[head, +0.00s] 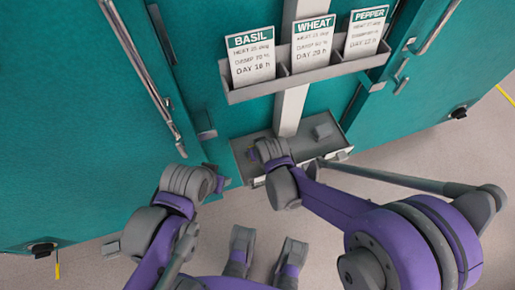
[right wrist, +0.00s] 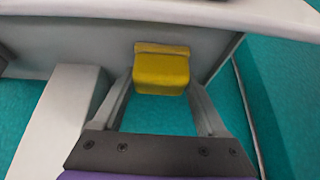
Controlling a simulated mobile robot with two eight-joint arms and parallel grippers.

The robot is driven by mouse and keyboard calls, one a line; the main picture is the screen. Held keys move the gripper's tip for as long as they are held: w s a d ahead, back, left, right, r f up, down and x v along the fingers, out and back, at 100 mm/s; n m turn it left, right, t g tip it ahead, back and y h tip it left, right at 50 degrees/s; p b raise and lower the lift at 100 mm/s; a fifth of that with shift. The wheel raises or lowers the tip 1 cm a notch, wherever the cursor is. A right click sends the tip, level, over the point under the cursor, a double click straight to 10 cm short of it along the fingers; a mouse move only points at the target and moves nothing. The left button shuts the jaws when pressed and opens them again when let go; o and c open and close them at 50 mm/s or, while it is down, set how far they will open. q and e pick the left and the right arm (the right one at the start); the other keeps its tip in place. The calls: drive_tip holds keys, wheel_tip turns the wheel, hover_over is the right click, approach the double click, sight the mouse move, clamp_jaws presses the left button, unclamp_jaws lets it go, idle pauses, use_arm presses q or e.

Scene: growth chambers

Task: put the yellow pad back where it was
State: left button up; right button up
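The yellow pad (right wrist: 162,70) shows in the right wrist view, against a grey wall (right wrist: 215,50) and under a pale edge. The fingers of my right gripper (right wrist: 162,92) stand apart, one on each side of the pad, with their tips close to its sides. I cannot tell whether they press on it.
A holder (head: 300,80) above the tray carries BASIL (head: 250,58), WHEAT (head: 312,42) and PEPPER (head: 364,30) cards. Floor (head: 420,160) shows at right.

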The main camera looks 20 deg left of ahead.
drive_tip(key=o, duration=0.4)
drive_tip(key=shift+c, duration=0.2)
drive_tip(key=shift+r, duration=0.1)
drive_tip(key=p+v, duration=0.3)
drive_tip(key=v, duration=0.9)
drive_tip(key=s+d+r+m+h, duration=0.1)
drive_tip(key=s+d+m, duration=0.2)
drive_tip(key=d, duration=0.9)
drive_tip(key=s+d+r+m+h, duration=0.2)
drive_tip(key=s+d, duration=0.6)
drive_tip(key=d, duration=0.5)
drive_tip(key=shift+d+r+m, duration=0.15)
drive_tip(key=shift+r+m, duration=0.05)
drive_tip(key=shift+m, duration=0.7)
